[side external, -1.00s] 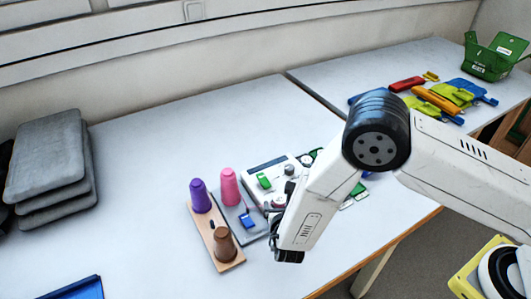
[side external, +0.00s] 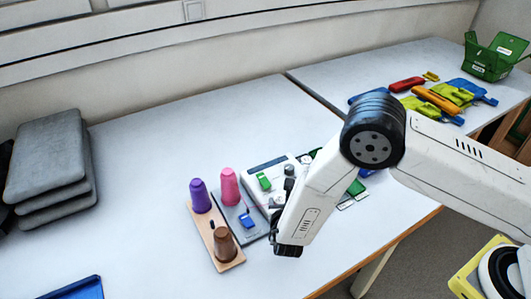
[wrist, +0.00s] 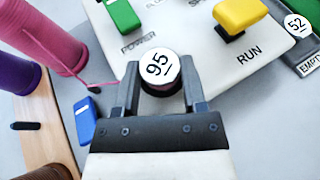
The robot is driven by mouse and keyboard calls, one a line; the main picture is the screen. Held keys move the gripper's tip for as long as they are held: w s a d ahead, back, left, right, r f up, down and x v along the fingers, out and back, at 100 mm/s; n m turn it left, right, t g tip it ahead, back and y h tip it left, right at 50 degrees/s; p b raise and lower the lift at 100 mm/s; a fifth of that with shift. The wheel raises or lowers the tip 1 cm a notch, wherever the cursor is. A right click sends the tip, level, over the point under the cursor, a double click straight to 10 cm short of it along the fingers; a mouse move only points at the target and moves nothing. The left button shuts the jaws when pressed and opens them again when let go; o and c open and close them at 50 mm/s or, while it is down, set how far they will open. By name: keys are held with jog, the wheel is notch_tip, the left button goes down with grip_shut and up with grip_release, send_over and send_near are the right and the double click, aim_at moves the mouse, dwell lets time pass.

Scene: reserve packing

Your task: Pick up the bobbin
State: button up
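In the side external view my gripper (side external: 275,222) points down beside the grey and white machine, and the bobbin cannot be made out clearly there. Whether its underside touches anything is hidden.
The machine (side external: 262,171) has a green switch and, in the wrist view, a yellow switch (wrist: 240,15). A pink thread (wrist: 58,60) runs near the left finger. The table's left middle is clear.

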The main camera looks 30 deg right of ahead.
grip_shut()
jog(key=shift+r, duration=0.1)
jog(key=shift+r, duration=0.7)
jog(key=s+d+r, duration=0.3)
jog(key=s+r, duration=0.8)
jog(key=s, duration=0.2)
jog(key=shift+s+d+r, duration=0.2)
jog(key=shift+s+d, duration=0.05)
jog(key=shift+d, duration=0.15)
jog(key=shift+w, duration=0.1)
